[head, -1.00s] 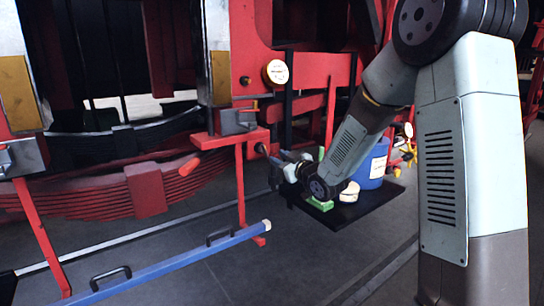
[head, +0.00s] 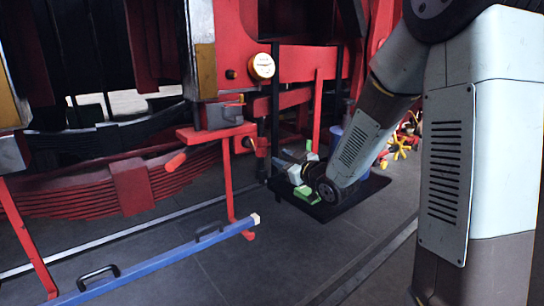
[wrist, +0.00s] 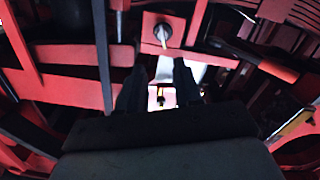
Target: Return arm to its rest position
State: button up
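My arm comes down from the upper right in the head view and bends low over a black mat (head: 345,205) on the floor. Its end points left, toward the red locomotive frame (head: 310,62). In the head view the fingers are small and hard to make out. In the wrist view my gripper (wrist: 159,72) shows two dark fingers standing apart, with nothing held between them. A round grey fitting with a pale pin (wrist: 162,30) lies beyond the fingertips, among red beams.
Green pieces (head: 305,194) lie on the mat by my wrist. A blue container (head: 336,133) is mostly hidden behind my arm. A blue bar with handles (head: 165,260) crosses the floor at left, below a red stand (head: 229,180). Yellow handwheels (head: 400,147) are at right.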

jog(key=s+d+r+m+g+h, duration=0.4)
jog(key=s+d+r+m+h, duration=0.2)
jog(key=s+d+h, duration=0.45)
jog(key=s+d+m+g, duration=0.2)
jog(key=s, duration=0.9)
jog(key=s+d+m+g, duration=0.1)
jog(key=s+m+g, duration=0.1)
jog(key=s, duration=0.9)
jog(key=shift+s+d+r+m+g+y, duration=0.15)
jog(key=shift+d+r+m+g+y, duration=0.2)
jog(key=shift+g, duration=0.35)
